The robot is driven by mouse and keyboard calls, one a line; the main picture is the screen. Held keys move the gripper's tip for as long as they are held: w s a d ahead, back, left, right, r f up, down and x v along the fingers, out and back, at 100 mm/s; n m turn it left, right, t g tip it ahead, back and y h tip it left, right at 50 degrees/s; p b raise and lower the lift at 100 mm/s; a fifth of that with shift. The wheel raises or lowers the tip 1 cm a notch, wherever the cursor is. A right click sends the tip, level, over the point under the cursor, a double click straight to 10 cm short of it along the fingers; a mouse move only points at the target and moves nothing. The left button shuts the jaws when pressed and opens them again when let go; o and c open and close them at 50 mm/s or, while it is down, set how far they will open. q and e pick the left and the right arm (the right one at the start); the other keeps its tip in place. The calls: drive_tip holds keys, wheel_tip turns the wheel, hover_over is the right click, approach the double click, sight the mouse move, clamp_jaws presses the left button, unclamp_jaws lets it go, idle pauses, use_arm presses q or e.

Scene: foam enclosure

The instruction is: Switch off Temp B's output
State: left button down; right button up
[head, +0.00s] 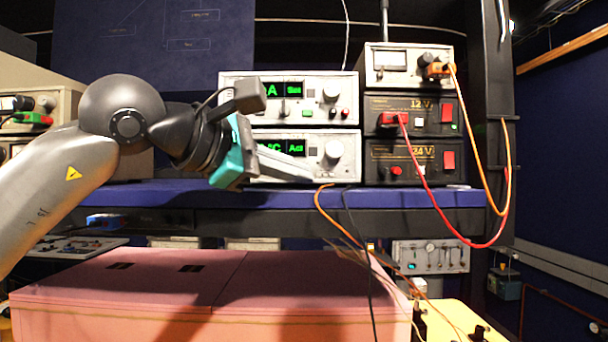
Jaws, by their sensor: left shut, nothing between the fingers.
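Two white instruments with green displays are stacked on the blue shelf. The upper one (318,92) reads something ending in "A" beside a small second display. The lower one (346,170) shows partly hidden green letters and "Act". I cannot read which is named Temp B. My left gripper (312,178) comes in from the left, shut and empty. Its fingertips are in front of the lower instrument's bottom edge, below and left of its knob; I cannot tell if they touch. The gripper hides the left parts of both. My right gripper is out of view.
Right of them stand two black supplies marked 12 V (411,115) and 24 V (408,161), with red switches, under a metered unit (392,67). Orange and red cables hang at the right. A pink foam enclosure (200,285) lies below the blue shelf (420,197).

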use_arm(q)
drive_tip(key=s+b, duration=0.3)
drive_tip(key=s, duration=0.2)
idle(0.4)
idle(0.6)
